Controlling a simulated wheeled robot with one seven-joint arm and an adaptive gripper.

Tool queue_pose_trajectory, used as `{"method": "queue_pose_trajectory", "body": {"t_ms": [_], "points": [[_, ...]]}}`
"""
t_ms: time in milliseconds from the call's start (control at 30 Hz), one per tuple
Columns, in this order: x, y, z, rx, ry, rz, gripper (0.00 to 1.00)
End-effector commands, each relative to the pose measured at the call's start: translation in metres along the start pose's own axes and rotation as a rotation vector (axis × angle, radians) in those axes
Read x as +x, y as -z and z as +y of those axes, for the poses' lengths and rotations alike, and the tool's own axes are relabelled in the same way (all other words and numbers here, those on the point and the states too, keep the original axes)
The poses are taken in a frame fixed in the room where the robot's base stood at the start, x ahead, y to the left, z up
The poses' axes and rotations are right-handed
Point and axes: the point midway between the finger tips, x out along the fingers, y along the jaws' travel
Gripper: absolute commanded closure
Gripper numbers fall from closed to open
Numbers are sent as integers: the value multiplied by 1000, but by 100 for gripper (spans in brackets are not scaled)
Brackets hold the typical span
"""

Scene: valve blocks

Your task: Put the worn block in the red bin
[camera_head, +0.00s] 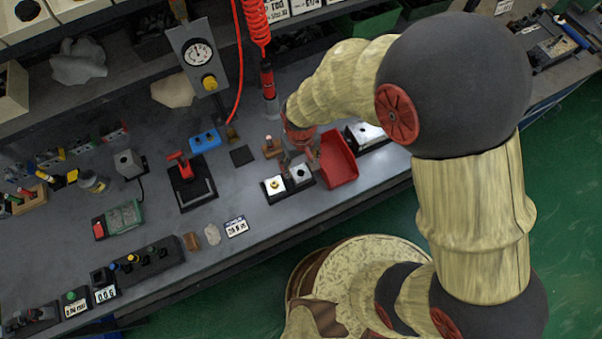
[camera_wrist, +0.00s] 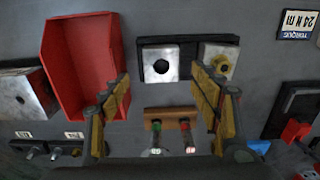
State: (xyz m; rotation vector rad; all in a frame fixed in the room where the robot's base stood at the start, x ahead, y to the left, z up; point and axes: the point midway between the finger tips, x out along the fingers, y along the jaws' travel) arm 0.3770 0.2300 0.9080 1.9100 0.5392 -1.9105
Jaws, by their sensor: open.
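Two silver blocks stand side by side on a dark tray (camera_wrist: 187,41). One has a dark round hole (camera_wrist: 160,64); the other has a brass fitting (camera_wrist: 218,62). They also show in the head view, the holed one (camera_head: 300,174) nearer the red bin, the brass one (camera_head: 274,185) to its left. Another silver block (camera_wrist: 28,92) sits beyond the bin. I cannot tell which block is worn. The red bin (camera_head: 337,161) looks empty; it also shows in the wrist view (camera_wrist: 58,72). My gripper (camera_wrist: 161,80) is open and empty above the holed block, fingers apart. It also shows in the head view (camera_head: 300,155).
A wooden holder (camera_wrist: 171,113) with red and green plugs stands close to the tray. A red-handled valve (camera_head: 184,172) and a blue piece (camera_head: 204,141) lie left. A red coiled hose (camera_head: 258,30) hangs behind.

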Motion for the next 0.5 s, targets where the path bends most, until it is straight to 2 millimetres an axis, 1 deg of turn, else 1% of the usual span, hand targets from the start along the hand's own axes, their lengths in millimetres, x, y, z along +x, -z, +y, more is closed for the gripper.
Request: {"method": "queue_pose_trajectory", "body": {"t_ms": [200, 300, 400, 500], "points": [[32, 1, -2, 0, 0, -4, 37], [43, 2, -2, 0, 0, -2, 37], [47, 2, -2, 0, 0, 0, 37], [46, 2, -2, 0, 0, 0, 37]]}}
